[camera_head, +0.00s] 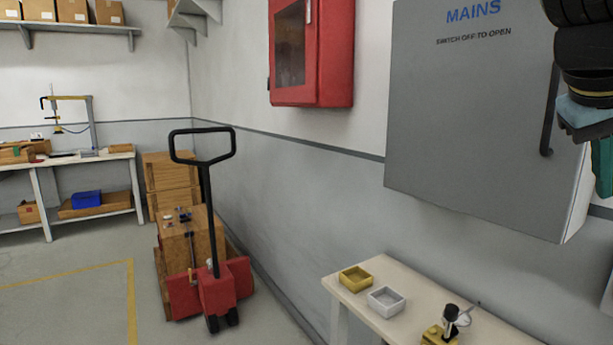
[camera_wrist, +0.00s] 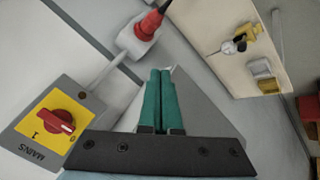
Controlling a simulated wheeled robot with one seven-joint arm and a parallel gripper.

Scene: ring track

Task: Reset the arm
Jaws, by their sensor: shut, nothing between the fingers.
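My gripper (camera_wrist: 162,100) shows in the wrist view with its two green fingers together and nothing between them. In the head view part of my arm and a green finger (camera_head: 603,165) show at the right edge, in front of the right side of the grey MAINS cabinet (camera_head: 470,120). In the wrist view a mains switch with a red knob (camera_wrist: 55,122) on a yellow plate is left of the fingers. A red plug (camera_wrist: 150,22) in a pale socket is above them, apart from the fingers.
A bench (camera_head: 415,303) at lower right holds a yellow tray (camera_head: 356,279), a grey tray (camera_head: 386,300) and a dial gauge (camera_head: 452,320). A red cabinet (camera_head: 312,55) hangs on the wall. A red pallet truck (camera_head: 213,285) stands left. Floor at lower left is clear.

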